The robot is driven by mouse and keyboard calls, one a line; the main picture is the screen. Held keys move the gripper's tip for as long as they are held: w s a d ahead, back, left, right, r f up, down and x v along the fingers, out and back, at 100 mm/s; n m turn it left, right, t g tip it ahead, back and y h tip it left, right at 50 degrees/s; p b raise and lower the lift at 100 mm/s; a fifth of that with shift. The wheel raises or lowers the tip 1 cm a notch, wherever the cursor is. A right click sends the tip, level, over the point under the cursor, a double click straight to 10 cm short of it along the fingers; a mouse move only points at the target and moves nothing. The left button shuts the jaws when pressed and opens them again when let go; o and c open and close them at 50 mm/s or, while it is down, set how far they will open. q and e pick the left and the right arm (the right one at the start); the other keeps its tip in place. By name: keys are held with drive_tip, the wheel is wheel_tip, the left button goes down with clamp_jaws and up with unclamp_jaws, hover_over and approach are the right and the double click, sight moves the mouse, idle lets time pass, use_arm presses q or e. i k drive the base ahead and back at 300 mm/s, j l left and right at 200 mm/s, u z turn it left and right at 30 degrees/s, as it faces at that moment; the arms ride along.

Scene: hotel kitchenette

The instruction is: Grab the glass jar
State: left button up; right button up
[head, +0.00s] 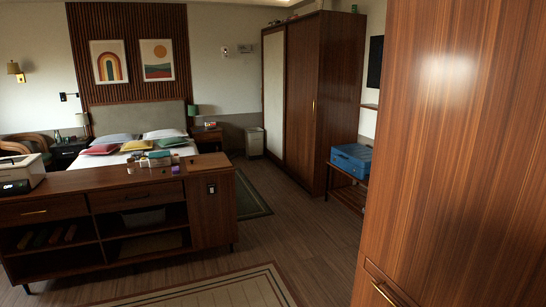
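I cannot make out a glass jar in the head view. A cluster of small items (157,158) stands on the low wooden sideboard (75,182) at the left. They are too small to tell whether a jar is among them. A small greenish item (57,136) stands on the dark nightstand (66,153) left of the bed, also too small to name. Neither of my grippers is in view.
A tall wooden cabinet (455,150) fills the near right. A wardrobe (318,100) and a blue suitcase (351,157) on a rack stand further back. A white appliance (22,172) sits on the sideboard. The wooden floor (295,222) between is clear.

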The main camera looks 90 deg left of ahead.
sight(131, 167)
drive_tip(key=u, duration=3.8)
drive_tip(key=i+j, duration=0.45)
drive_tip(key=i, duration=0.15)
drive_tip(key=u, duration=0.05)
